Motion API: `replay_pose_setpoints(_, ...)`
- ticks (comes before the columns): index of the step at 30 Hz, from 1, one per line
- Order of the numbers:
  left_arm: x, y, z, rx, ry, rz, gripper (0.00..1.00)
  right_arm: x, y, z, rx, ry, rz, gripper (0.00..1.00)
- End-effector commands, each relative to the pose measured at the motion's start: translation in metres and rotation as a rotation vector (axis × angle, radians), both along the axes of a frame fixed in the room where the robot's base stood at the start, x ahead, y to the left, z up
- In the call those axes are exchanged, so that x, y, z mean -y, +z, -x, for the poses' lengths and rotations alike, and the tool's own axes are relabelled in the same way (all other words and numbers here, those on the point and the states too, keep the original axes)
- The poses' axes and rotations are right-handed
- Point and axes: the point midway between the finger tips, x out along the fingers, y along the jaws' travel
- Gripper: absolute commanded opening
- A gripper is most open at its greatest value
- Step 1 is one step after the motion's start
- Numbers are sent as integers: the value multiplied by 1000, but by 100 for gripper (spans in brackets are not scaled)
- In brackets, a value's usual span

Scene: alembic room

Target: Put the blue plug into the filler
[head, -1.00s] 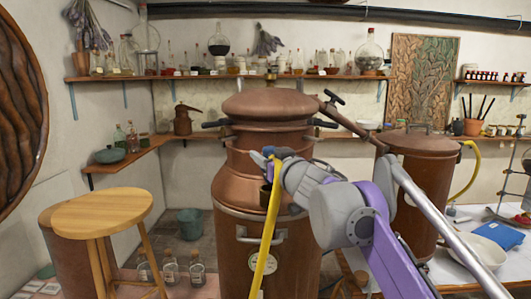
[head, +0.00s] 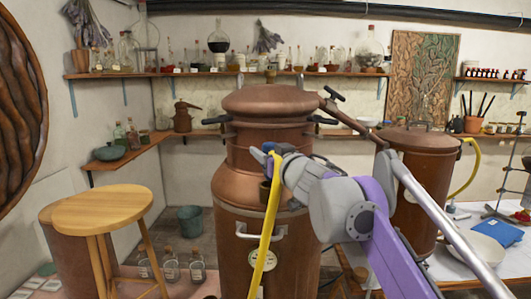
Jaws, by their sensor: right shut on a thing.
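The blue plug (head: 268,147) is a small blue piece at the tip of my right gripper (head: 275,155), in front of the large copper still's neck. The right gripper is shut on it, with the fingers largely hidden by the wrist and hose. A yellow hose (head: 265,245) hangs down from the gripper end. A short, dark copper cup on the still's shoulder, which looks like the filler (head: 264,193), is just below the gripper. The hose passes in front of it and hides part of it. The plug is above the cup and apart from it. My left gripper is out of view.
The copper still (head: 230,185) fills the middle. A second copper vessel (head: 418,185) is at the right, beside a white table with a bowl (head: 474,252). A wooden stool (head: 102,208) and several bottles (head: 171,268) are at the left. Glassware lines the shelves behind.

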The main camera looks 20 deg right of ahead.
Motion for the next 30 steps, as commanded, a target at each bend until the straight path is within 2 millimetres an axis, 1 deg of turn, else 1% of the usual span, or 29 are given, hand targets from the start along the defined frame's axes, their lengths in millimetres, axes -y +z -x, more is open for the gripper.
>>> replay_pose_setpoints(5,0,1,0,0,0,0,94,0,2,-1,2,2,1,0)
replay_pose_setpoints(6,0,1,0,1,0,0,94,0,2,-1,3,2,1,47)
replay_pose_setpoints(8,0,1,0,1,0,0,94,0,2,-1,3,2,1,57)
replay_pose_setpoints(9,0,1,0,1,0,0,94,0,2,-1,3,2,1,65)
replay_pose_setpoints(12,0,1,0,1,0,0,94,0,2,-1,2,1,1,80)
replay_pose_setpoints(26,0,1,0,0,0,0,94,2,2,-1,1,-4,1,80)
replay_pose_setpoints(30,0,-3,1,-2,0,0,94,4,1,7,0,-6,1,80)
